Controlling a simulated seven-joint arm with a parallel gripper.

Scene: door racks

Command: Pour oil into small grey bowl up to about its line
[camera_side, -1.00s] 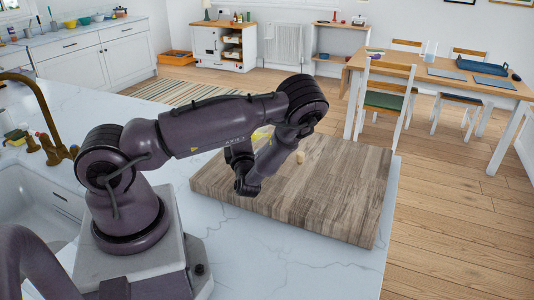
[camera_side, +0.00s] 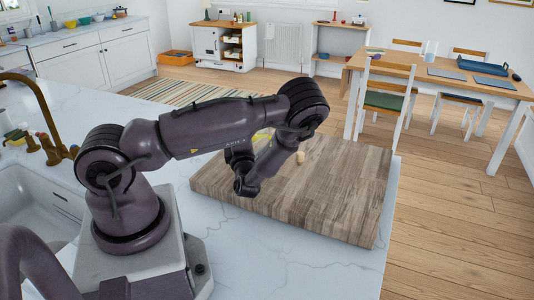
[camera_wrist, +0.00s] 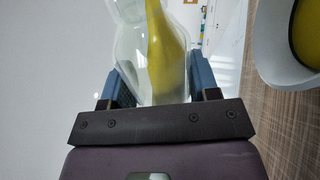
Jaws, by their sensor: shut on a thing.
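In the wrist view, my gripper (camera_wrist: 155,88) is shut around a clear glass bottle (camera_wrist: 130,55) with yellow oil (camera_wrist: 168,50) in it. The oil lies along the bottle's right side, so the bottle is tipped well over. Its mouth is out of frame. A small grey bowl (camera_wrist: 268,62) is cut off at the upper right, with yellow inside it. Its line cannot be made out, and no stream shows. In the side view, my arm hides the gripper and most of what is behind it; a bit of yellow (camera_side: 262,135) shows there.
A thick wooden board (camera_side: 335,190) lies on the white marble counter (camera_side: 320,268). A small cork-like piece (camera_side: 300,157) stands on it near my wrist. The board's front and right part is clear. A sink (camera_side: 35,205) and brass tap are at the left.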

